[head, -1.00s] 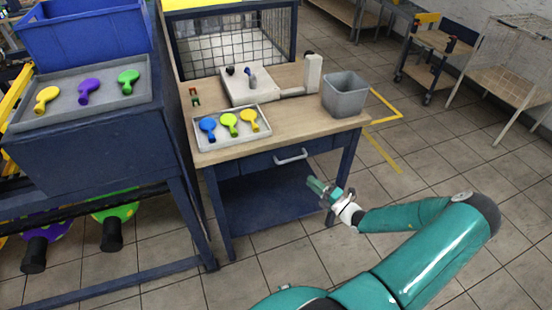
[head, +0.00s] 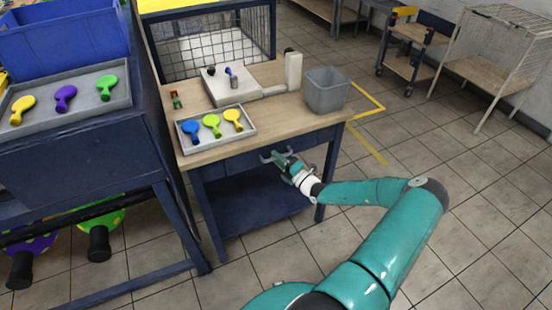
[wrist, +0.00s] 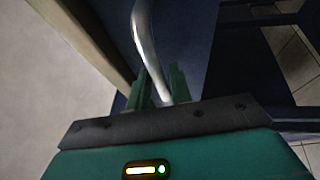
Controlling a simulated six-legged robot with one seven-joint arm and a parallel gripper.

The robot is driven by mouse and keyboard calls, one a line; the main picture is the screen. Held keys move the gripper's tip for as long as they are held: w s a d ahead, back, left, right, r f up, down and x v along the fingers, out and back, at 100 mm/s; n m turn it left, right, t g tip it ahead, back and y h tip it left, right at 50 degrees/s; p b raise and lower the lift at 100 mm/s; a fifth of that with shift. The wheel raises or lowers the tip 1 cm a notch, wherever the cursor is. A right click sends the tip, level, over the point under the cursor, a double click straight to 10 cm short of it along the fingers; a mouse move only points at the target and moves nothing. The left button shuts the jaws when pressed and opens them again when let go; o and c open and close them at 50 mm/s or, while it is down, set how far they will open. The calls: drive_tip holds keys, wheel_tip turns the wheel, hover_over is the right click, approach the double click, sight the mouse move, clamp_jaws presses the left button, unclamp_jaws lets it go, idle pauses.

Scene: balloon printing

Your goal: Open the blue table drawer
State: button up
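The blue table (head: 258,203) has a wooden top and a blue drawer front (head: 235,163) under its edge. The drawer looks closed. Its silver bar handle (head: 268,155) is partly hidden by my gripper (head: 284,163), which is at the handle's right part. In the wrist view, the curved handle (wrist: 145,38) runs down between the two green fingers of my gripper (wrist: 161,75). The fingers stand apart with the bar between them. A firm grip on the bar is not visible.
A dark workbench (head: 85,150) stands close on the left.

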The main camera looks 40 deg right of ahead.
drive_tip(key=shift+w, duration=0.3)
clamp_jaws()
drive_tip(key=shift+s+a, duration=0.1)
drive_tip(key=s+a, duration=0.2)
drive_tip(key=s, duration=0.7)
drive_tip(key=s+a, duration=0.3)
drive_tip(key=s, duration=0.6)
drive_tip(key=shift+a, duration=0.15)
drive_tip(key=shift+s, duration=0.1)
unclamp_jaws()
